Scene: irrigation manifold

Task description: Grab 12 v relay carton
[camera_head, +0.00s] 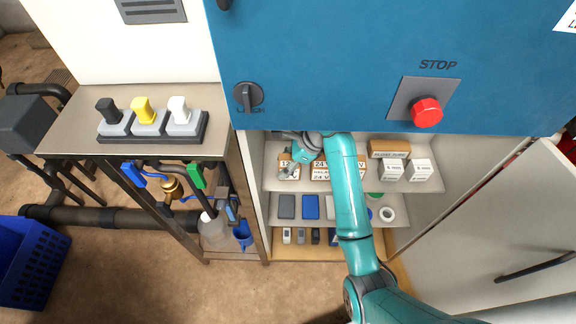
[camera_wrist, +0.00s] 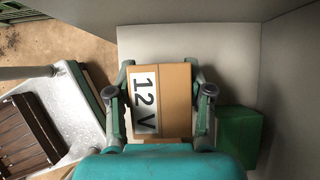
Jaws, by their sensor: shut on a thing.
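The 12 V relay carton (camera_wrist: 179,95) is a brown box with a white "12 V" label, seen in the centre of the wrist view. My gripper (camera_wrist: 160,108) is shut on it, with one finger against each side. In the head view, the carton (camera_head: 290,173) shows at the left end of the cabinet's upper shelf, partly hidden by my gripper (camera_head: 297,160). I cannot tell whether it still touches the shelf.
Cartons labelled 24 V (camera_head: 340,165) stand just right. White boxes (camera_head: 420,170) are farther right. A green box (camera_wrist: 238,137) is close to my right finger. The blue STOP panel (camera_head: 330,70) overhangs the shelves; the cabinet door (camera_head: 500,220) stands open.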

